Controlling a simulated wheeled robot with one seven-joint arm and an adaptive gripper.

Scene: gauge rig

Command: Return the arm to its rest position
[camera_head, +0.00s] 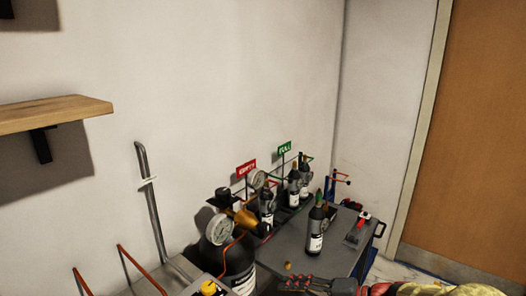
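My arm (435,289) shows only as a strip along the bottom edge, right of centre. My gripper (287,284) is at its left end, low in front of the grey table top (345,262), with its dark fingers pointing left. The lower part is cut off by the frame edge, so I cannot tell whether it is open or shut. No object can be made out between the fingers.
A dark bottle (316,232) stands on the table near a red-and-black tool (358,227). Red (246,168) and green (285,148) signs mark bottle racks. A wooden shelf (50,113) juts out upper left.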

